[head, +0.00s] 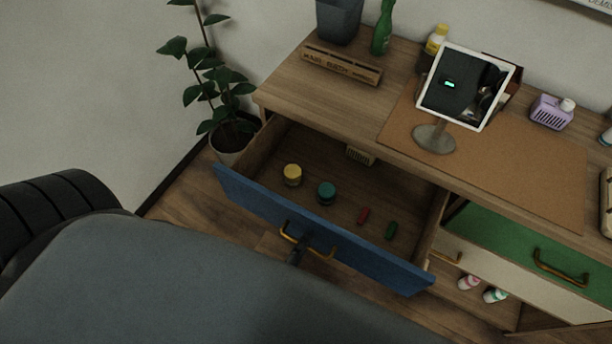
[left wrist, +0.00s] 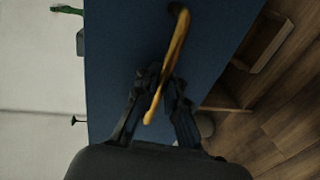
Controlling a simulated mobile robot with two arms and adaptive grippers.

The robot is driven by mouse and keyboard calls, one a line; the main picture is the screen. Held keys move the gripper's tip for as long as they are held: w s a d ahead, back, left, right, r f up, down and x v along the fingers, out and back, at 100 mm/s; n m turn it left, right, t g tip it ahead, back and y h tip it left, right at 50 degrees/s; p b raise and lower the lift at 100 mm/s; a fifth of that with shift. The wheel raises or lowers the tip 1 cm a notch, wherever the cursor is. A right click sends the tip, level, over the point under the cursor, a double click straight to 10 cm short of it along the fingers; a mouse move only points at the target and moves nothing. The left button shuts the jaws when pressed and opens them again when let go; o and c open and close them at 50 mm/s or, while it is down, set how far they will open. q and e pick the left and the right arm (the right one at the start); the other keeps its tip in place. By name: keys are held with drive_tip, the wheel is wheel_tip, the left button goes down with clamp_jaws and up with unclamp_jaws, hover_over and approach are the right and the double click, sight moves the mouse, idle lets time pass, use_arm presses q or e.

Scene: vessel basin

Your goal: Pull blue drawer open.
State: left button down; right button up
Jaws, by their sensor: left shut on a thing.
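The blue drawer (head: 350,247) is pulled well out from the wooden desk in the head view. Its blue front also fills the middle of the left wrist view (left wrist: 215,35). A brass handle (head: 320,254) sits on the front; it shows in the left wrist view too (left wrist: 177,50). My left gripper (left wrist: 165,92) is shut on the brass handle, with a finger on each side of it. In the head view my dark arm covers most of the left gripper (head: 299,248). My right gripper is in neither view.
The open drawer holds a yellow jar (head: 292,175), a teal jar (head: 327,193), a red piece (head: 363,216) and a green piece (head: 391,231). A green drawer (head: 510,245) is at right. A potted plant (head: 228,135) stands left of the desk. A tablet (head: 465,85) stands on the desktop.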

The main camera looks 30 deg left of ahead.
use_arm(q)
drive_tip(key=c, duration=1.7)
unclamp_jaws()
drive_tip(key=shift+r, duration=0.1)
drive_tip(key=shift+s, duration=0.1)
drive_tip(key=v, duration=1.1)
drive_tip(key=shift+s, duration=0.4)
